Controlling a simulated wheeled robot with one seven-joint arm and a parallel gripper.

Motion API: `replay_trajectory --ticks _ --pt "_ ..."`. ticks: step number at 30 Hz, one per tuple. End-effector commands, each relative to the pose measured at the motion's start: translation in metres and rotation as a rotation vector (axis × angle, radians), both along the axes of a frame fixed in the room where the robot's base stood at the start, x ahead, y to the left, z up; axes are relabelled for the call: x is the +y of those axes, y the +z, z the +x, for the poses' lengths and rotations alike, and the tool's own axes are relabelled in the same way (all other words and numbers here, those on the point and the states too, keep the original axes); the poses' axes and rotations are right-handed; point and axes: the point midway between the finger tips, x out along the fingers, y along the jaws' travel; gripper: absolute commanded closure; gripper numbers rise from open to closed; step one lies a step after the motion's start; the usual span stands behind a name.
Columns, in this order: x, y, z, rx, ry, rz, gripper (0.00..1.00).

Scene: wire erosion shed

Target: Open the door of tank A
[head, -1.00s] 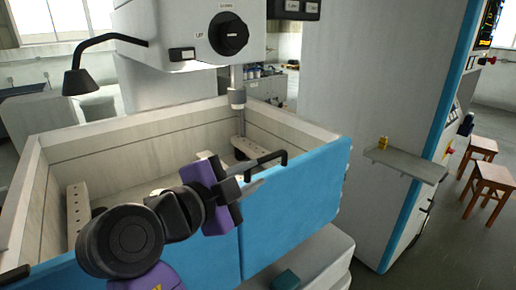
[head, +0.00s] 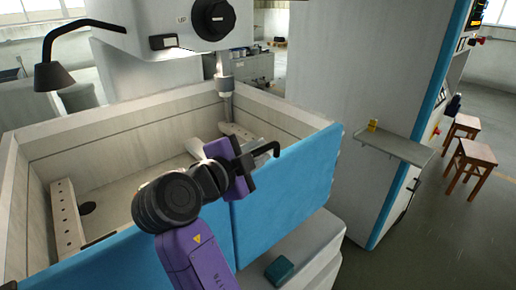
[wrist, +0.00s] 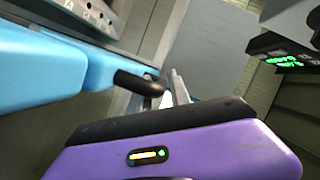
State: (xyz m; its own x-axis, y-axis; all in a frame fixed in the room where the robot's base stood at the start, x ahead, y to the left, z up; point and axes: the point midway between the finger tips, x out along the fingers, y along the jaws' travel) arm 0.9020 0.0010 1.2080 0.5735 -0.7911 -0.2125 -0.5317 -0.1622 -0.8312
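The tank (head: 95,125) is an open-topped pale box with blue front panels. Its right blue door panel (head: 285,205) stands upright and looks closed. A black bent handle (head: 268,148) rises at its top edge, and the handle also shows in the wrist view (wrist: 138,83). My gripper (head: 246,167) is at the rim, just left of the handle's bend, its purple body covering part of the handle. In the wrist view my pale fingertips (wrist: 177,88) lie right beside the handle's end. Whether they touch or enclose it I cannot tell. No tank letter is legible.
A grey cabinet with a side shelf (head: 395,145) holding a small yellow object (head: 373,125) stands right of the tank. A black lamp (head: 54,76) and the machine head (head: 180,25) overhang the tank. Wooden stools (head: 470,160) stand at far right, with open floor near them.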

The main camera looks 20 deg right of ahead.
Motion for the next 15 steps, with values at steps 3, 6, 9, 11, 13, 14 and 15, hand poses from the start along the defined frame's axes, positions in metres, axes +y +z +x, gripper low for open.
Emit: replay_trajectory --ticks 3,6,9,11,13,14,15 --pt "-0.0012 -0.0006 0.0008 0.000 0.000 0.000 0.77" --pt "-0.0010 -0.0006 0.0007 0.000 0.000 0.000 0.77" --pt "-0.0008 -0.0005 0.0006 0.000 0.000 0.000 0.88" --pt "-0.0008 -0.0005 0.0006 0.000 0.000 0.000 1.00" --pt "-0.0008 -0.0004 0.0005 0.000 0.000 0.000 1.00" --pt "-0.0008 -0.0004 0.0005 0.000 0.000 0.000 1.00" --pt "-0.0006 -0.0005 0.0005 0.000 0.000 0.000 1.00"
